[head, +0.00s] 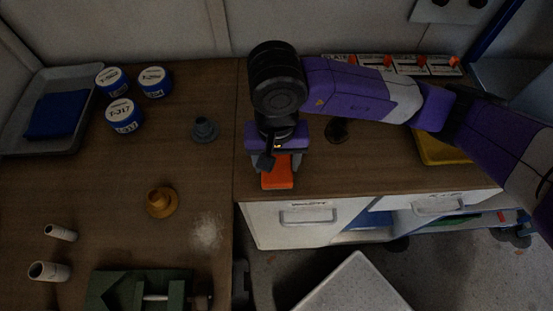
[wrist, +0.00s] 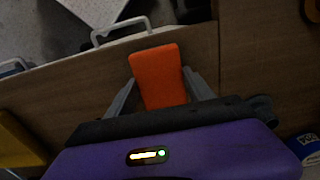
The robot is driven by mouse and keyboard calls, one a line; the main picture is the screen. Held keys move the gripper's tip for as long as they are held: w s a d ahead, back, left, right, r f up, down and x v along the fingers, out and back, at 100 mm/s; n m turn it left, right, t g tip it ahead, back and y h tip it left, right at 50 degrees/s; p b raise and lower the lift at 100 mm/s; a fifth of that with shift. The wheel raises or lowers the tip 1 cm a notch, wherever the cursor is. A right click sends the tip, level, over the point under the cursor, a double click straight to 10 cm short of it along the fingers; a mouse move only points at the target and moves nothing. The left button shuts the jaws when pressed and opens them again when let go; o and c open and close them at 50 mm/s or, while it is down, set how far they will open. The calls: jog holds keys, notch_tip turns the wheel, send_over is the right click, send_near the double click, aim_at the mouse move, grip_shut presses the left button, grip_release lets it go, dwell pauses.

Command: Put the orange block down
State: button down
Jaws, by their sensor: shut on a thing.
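The orange block (head: 277,173) is held by my gripper (head: 281,163) in the head view, above or at the wooden worktop (head: 330,180) near its front edge. In the wrist view the orange block (wrist: 158,75) sits between the two grey fingers of my gripper (wrist: 158,90), which are shut on its sides. Its far end points toward the drawer side of the worktop. I cannot tell whether the block touches the wood.
Left of it are a grey flanged part (head: 204,130), an orange-yellow flanged part (head: 161,202), several blue-and-white jars (head: 124,115), a grey tray (head: 84,120) and a green vise (head: 140,290). A yellow tray (head: 440,150) lies right. White drawers (head: 300,220) are below the front edge.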

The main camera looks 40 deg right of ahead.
aim_at(276, 166)
jog(key=shift+f, duration=0.15)
jog(key=shift+c, duration=1.9)
grip_release()
jog(key=shift+r, duration=0.2)
jog(key=shift+r+p, duration=0.15)
jog(key=shift+p, duration=0.25)
notch_tip(276, 166, up, 12)
jog(key=b, duration=0.2)
